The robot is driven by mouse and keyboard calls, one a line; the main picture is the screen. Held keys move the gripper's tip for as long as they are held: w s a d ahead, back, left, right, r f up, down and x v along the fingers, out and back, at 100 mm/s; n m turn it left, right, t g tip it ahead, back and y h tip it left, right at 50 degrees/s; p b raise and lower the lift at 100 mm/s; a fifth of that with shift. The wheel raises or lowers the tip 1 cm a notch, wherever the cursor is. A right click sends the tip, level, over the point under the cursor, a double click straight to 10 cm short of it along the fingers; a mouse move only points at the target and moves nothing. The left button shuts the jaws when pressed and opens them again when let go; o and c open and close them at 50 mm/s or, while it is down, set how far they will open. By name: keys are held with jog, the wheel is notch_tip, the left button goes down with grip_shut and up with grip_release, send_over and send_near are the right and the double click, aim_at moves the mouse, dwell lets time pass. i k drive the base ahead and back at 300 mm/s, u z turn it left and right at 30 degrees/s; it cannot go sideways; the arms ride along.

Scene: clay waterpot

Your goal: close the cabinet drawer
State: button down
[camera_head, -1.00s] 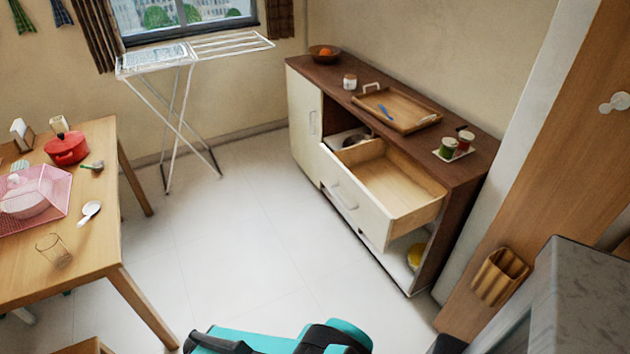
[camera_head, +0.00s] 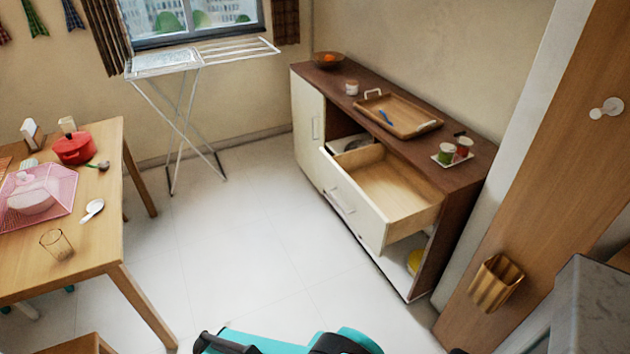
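The cabinet (camera_head: 309,127) is low, with a dark brown top and white fronts, and stands against the back right wall. Its drawer (camera_head: 352,201) is pulled well out, showing an empty pale wooden inside. A metal handle (camera_head: 341,201) is on the white drawer front. Part of my teal and black arm shows at the bottom edge, apart from the drawer and short of it. My gripper's fingertips are not in view.
A wooden table (camera_head: 95,242) with a red pot (camera_head: 73,148) and dishes stands at left. A white drying rack (camera_head: 188,125) stands by the window. A tray (camera_head: 400,112) and jars (camera_head: 446,154) sit on the cabinet. White floor (camera_head: 250,255) between table and cabinet is clear.

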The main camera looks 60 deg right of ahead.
aim_at(384, 199)
jog(key=z, duration=0.1)
jog(key=i, duration=0.95)
jog(key=u, duration=0.05)
